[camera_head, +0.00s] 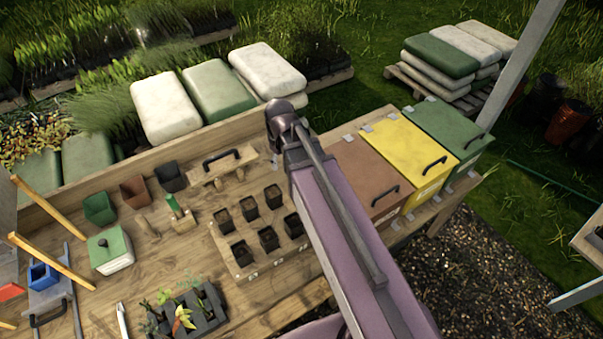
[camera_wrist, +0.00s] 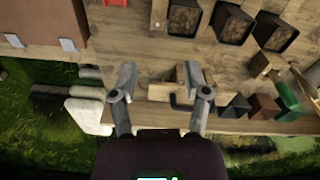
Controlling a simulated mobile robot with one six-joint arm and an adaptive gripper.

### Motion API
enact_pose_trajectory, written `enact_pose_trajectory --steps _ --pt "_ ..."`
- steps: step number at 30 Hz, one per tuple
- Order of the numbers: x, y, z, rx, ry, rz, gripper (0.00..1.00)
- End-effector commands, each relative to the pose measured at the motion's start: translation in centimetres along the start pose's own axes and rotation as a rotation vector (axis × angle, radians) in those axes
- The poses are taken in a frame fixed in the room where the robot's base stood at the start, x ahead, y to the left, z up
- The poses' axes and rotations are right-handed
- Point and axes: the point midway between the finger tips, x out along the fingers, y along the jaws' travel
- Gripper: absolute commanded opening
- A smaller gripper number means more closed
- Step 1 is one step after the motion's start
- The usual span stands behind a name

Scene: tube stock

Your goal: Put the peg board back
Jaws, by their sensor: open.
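The peg board (camera_head: 210,171) is a pale wooden piece with a black handle and short pegs, at the back of the bench. In the wrist view the peg board (camera_wrist: 160,92) shows partly between my fingers, nearer the right one, with its dark handle (camera_wrist: 180,101) beside that finger. My gripper (camera_wrist: 160,76) is open and empty, pointing down over the bench's back edge. I cannot tell its height above the board. In the head view my arm hides the fingers.
A wooden tray of square black pots (camera_head: 240,255) stands in front of the peg board. Small coloured pots (camera_head: 171,178) are to its left. Brown, yellow (camera_head: 412,160) and green lidded bins are at right. Sacks (camera_head: 218,90) lie behind the bench.

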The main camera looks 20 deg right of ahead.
Motion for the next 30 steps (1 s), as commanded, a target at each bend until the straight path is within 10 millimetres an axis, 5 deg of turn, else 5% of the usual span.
enact_pose_trajectory --steps 3,9,30 --pt "-0.1 0.3 3.8 0.189 -0.019 -0.005 0.61" --pt "-0.3 0.6 7.0 0.405 -0.041 -0.008 0.61" --pt "1.0 0.7 7.8 0.466 -0.047 -0.008 0.61"
